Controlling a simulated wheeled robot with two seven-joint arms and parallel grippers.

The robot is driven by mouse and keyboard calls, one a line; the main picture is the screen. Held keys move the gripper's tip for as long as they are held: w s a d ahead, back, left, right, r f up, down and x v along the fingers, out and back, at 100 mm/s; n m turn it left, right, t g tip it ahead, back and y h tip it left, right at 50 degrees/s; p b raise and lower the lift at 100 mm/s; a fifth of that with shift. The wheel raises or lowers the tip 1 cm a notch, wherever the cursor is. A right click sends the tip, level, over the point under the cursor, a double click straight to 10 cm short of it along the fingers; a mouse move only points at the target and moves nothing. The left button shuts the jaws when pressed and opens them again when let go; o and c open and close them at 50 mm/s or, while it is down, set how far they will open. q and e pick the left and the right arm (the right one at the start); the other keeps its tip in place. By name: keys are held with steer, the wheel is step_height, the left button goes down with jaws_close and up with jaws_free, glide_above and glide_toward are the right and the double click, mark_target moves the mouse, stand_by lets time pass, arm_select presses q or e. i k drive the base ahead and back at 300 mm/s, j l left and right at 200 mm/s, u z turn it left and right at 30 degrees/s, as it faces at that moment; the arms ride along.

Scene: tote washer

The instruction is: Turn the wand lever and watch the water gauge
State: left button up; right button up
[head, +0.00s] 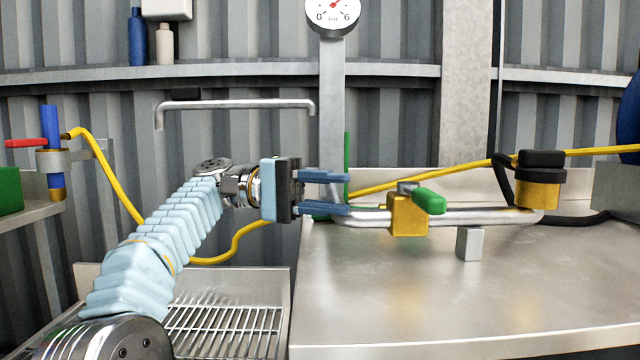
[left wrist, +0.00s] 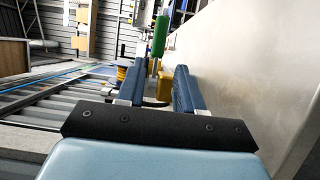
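The wand (head: 470,216) is a steel pipe lying across the steel counter, with a yellow valve block (head: 406,215) on it. Its green lever (head: 430,201) sticks out from the block toward me. My left gripper (head: 349,194) is open and empty, left of the block, its blue fingers pointing right. The lower finger overlaps the pipe's left end; I cannot tell if they touch. The left wrist view shows a green lever (left wrist: 160,36) beyond the parted fingers. The round water gauge (head: 333,14) is cut off at the top; its red needle shows, but I cannot read it exactly. My right gripper is out of view.
A yellow hose (head: 110,180) loops behind my arm. A yellow and black fitting (head: 538,180) stands at the pipe's right end. A grey block (head: 469,243) is under the pipe. The counter (head: 400,300) is clear in front. A wire rack (head: 225,325) lies at lower left.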

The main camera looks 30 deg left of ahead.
mark_target(31, 142)
steer(key=k, duration=1.5)
